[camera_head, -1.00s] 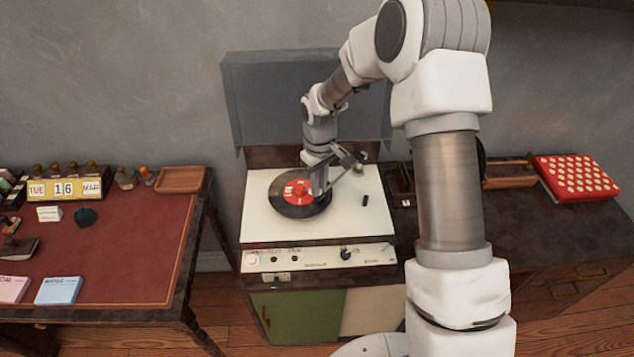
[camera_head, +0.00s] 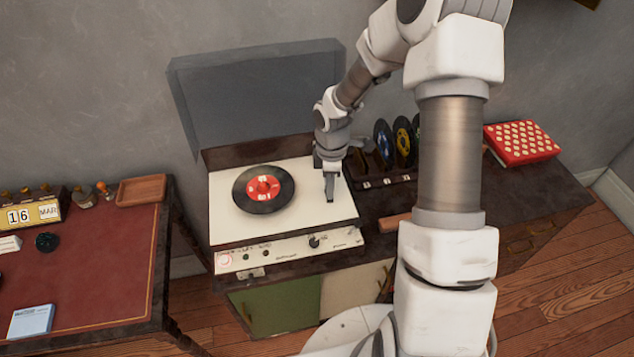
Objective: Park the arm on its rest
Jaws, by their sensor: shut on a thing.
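The record player (camera_head: 312,222) stands open on the cabinet, its cream deck carrying a black record (camera_head: 249,203) with a red label. My gripper (camera_head: 330,196) points down at the right side of the deck, to the right of the record and clear of it. It is shut on the tonearm, which is mostly hidden behind the fingers and wrist. The arm rest cannot be made out; my gripper and wrist cover that part of the deck. Whether the tonearm touches the rest cannot be told.
The raised tinted lid (camera_head: 255,95) stands behind the deck. Several records in a rack (camera_head: 400,180) and a red dotted box (camera_head: 522,142) are to the right. A red-topped desk (camera_head: 95,265) with a wooden tray (camera_head: 141,190) stands left.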

